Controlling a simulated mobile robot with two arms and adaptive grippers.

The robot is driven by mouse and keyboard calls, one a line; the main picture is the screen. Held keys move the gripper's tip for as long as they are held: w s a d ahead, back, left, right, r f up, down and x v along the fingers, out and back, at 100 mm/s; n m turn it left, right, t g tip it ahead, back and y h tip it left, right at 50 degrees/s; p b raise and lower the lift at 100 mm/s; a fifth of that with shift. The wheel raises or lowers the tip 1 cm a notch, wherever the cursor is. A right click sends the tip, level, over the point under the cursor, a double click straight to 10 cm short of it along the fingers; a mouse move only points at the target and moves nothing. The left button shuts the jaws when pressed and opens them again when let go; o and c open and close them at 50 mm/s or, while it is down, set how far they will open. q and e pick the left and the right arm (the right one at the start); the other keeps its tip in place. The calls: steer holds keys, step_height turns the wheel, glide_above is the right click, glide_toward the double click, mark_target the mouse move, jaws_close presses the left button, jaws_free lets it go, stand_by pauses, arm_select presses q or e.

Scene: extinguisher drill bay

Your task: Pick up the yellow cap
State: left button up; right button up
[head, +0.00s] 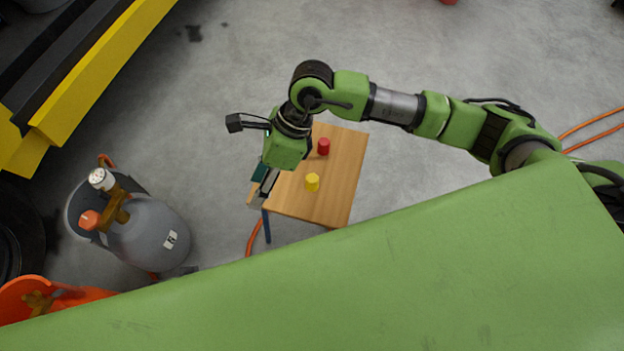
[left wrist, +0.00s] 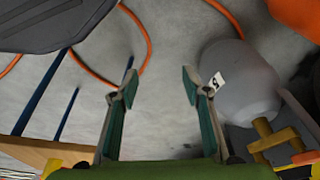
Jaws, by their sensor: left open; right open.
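My left gripper (left wrist: 156,88) shows in the left wrist view, open and empty above the concrete floor. I cannot clearly make out the yellow cap in the left wrist view.
A grey cylinder (head: 150,235) with a brass valve stands left of the table; it also shows in the left wrist view (left wrist: 240,85). An orange hose (left wrist: 143,45) lies on the floor. A yellow and black structure (head: 85,90) fills the upper left. Floor behind the table is clear.

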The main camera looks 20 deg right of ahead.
steer(key=w+d+f+t+h, duration=0.1)
steer(key=w+d+h, duration=0.2)
steer(key=d, duration=0.4)
steer(key=w+d+f+h, duration=0.2)
steer(key=d+h, duration=0.1)
steer(key=d, duration=0.4)
steer(key=b, duration=0.1)
glide_above(313, 178)
steer(key=f, duration=0.7)
steer(key=shift+s+d, duration=0.15)
steer(key=shift+s, duration=0.05)
steer(key=f, duration=0.1)
steer(key=f+b, duration=0.1)
steer(key=f, duration=0.3)
steer(key=shift+w+a+f, duration=0.2)
steer(key=shift+w, duration=0.05)
steer(key=shift+f, duration=0.3)
arm_select(q)
steer(key=w+v, duration=0.1)
steer(key=v, duration=0.5)
steer(key=shift+w+r, duration=0.35)
steer(key=shift+r, duration=0.05)
arm_select(e)
steer(key=c, duration=0.9)
